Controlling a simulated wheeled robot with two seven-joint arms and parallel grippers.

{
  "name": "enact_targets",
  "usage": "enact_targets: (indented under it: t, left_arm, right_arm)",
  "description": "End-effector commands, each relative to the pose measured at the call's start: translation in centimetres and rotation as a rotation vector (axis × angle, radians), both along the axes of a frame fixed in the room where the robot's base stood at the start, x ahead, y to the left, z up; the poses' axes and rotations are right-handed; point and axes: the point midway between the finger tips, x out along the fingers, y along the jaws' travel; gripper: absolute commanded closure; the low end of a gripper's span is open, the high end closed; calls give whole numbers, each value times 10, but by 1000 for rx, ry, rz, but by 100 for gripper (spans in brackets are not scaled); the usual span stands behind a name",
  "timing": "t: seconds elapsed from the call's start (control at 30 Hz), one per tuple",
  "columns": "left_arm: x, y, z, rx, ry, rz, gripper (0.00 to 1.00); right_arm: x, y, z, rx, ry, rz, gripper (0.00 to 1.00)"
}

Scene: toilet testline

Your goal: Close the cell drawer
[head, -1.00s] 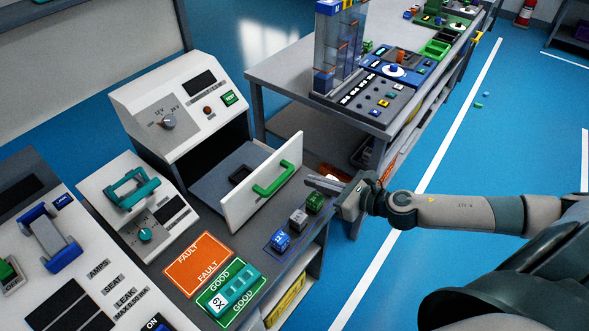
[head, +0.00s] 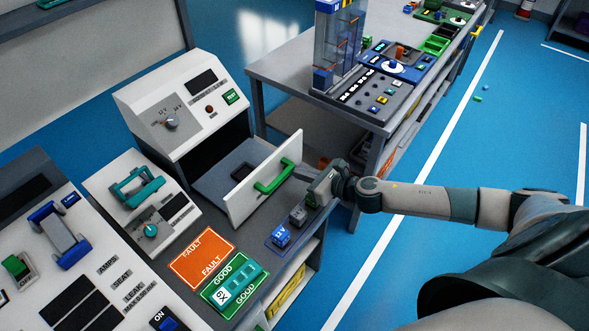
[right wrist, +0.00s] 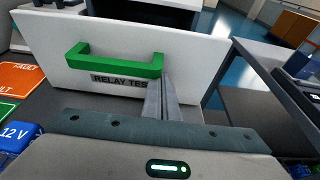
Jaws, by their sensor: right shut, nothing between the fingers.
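The cell drawer (head: 237,204) stands pulled out of the white tester (head: 180,105). Its white front has a green handle (head: 274,177). In the right wrist view the drawer front (right wrist: 200,62) carries the words "RELAY TES", partly covered by my fingers, and the green handle (right wrist: 118,62) is left of the fingertips. My right gripper (head: 302,174) is shut and empty, with its fingertips at the drawer front close to the handle's right end. I cannot tell whether they touch. A dark square part (head: 243,172) shows inside the drawer. My left gripper is not in view.
Blue (head: 281,236) and grey (head: 298,215) blocks sit on the bench below the drawer front. Orange FAULT (head: 203,257) and green GOOD (head: 233,284) mats lie nearer. A second bench (head: 265,82) stands behind.

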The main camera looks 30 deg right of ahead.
Motion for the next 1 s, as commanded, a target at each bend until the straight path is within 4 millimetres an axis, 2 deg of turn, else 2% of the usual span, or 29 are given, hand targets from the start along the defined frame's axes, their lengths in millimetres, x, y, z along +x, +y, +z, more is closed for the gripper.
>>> enact_targets:
  t: [0.27, 0.47, 0.73, 1.0]
  left_arm:
    - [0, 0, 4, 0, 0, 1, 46]
    - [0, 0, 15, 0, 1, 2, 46]
    - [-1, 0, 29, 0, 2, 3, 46]
    - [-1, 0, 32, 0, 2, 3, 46]
  right_arm:
    - [8, 3, 2, 0, 0, -1, 100]
    - [31, 15, 4, 1, -2, -1, 100]
    - [85, 42, 5, 1, -4, -1, 100]
    - [145, 70, 2, -1, -4, 0, 100]
